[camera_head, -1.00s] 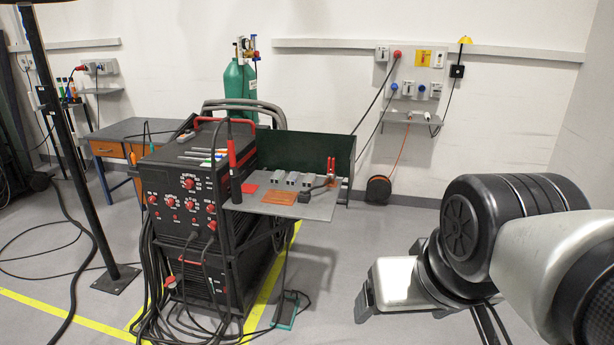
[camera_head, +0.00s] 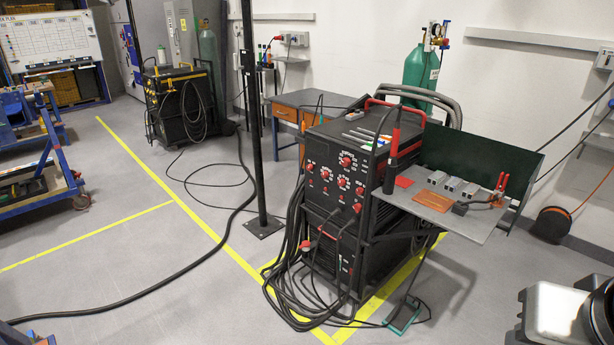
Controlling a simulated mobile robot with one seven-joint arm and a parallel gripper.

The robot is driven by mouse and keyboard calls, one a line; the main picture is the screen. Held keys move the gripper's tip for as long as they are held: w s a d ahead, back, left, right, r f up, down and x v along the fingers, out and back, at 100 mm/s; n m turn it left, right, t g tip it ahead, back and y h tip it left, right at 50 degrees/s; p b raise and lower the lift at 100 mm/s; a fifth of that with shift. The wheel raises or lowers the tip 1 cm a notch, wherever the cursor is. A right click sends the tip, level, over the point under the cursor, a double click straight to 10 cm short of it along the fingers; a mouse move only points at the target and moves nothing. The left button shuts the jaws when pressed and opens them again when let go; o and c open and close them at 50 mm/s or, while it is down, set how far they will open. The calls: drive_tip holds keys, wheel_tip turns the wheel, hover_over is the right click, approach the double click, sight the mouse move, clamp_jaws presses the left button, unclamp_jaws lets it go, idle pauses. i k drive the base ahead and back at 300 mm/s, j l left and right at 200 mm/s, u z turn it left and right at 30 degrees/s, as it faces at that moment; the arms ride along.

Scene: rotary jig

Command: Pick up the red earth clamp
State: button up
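The red earth clamp (camera_head: 501,185) is on the grey side shelf (camera_head: 470,229) of the black welding machine, at its right end. Its red handles point up, and a dark cable seems to lead to it from the left. My gripper (camera_head: 556,315) seems to be the pale grey block at the lower right edge, partly cut off by the frame. It is well apart from the clamp, lower and nearer the camera. Its fingers cannot be made out.
The welding machine (camera_head: 340,180) stands left of the shelf, with cables heaped at its base. Metal blocks (camera_head: 453,185) and an orange plate (camera_head: 434,201) share the shelf, with a dark green panel (camera_head: 478,165) behind.

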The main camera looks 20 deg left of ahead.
sight(500, 193)
drive_tip(key=u, duration=2.9)
drive_tip(key=z, duration=3.1)
drive_tip(key=i+l+u, duration=0.2)
drive_tip(key=i+l, duration=0.45)
drive_tip(key=i, duration=0.25)
drive_tip(key=i+l+u, duration=0.25)
drive_tip(key=i+l, duration=0.6)
drive_tip(key=i+l+u, duration=0.2)
drive_tip(key=i+l, duration=0.6)
drive_tip(key=l, duration=0.15)
